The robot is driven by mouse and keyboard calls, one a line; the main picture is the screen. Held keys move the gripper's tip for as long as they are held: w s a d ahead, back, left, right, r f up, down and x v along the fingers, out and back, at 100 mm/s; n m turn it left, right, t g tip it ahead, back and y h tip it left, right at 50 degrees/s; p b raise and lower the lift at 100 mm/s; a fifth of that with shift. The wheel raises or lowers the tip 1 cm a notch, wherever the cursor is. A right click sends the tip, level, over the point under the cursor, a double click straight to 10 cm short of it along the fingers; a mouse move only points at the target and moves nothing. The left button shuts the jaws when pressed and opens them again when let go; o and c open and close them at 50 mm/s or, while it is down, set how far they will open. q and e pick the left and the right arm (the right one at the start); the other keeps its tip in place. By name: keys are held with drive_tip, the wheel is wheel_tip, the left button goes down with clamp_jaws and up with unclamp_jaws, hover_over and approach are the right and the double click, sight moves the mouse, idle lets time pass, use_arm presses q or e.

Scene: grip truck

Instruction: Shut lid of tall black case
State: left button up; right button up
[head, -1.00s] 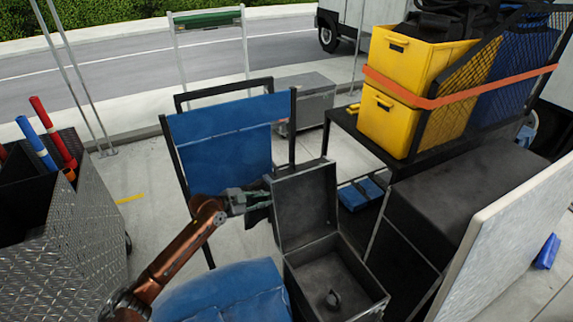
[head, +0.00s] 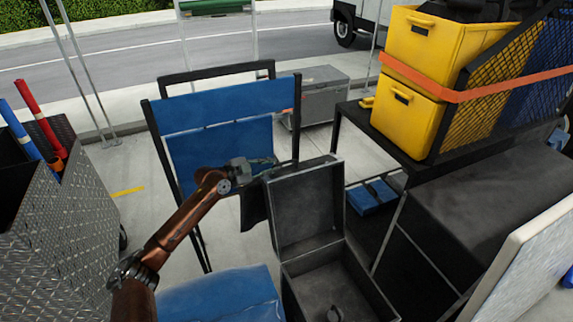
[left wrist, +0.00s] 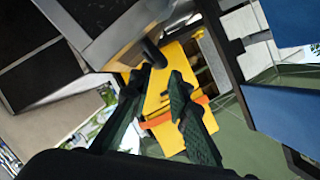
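The tall black case (head: 338,284) stands at the lower middle of the head view with its lid (head: 306,210) open and standing up at the back. A small dark round object (head: 335,314) lies inside the case. My left gripper (head: 270,161) is at the upper left corner of the lid, by its back side; whether it touches cannot be told. In the left wrist view its two green-black fingers (left wrist: 158,80) are apart with nothing between them. A dark rounded piece (left wrist: 153,52) on a grey edge shows just beyond the fingertips. My right gripper is not in view.
A blue folding chair (head: 220,140) stands behind my left arm. A black cart with strapped yellow crates (head: 408,110) stands to the right, with a pale panel (head: 520,260) before it. A diamond-plate box (head: 60,220) is at the left. A grey metal case (head: 320,95) stands behind.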

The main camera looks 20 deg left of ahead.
sight(282, 164)
use_arm(q)
drive_tip(key=x, duration=0.7)
drive_tip(key=shift+d+p, duration=0.15)
drive_tip(key=shift+p, duration=0.15)
clamp_jaws()
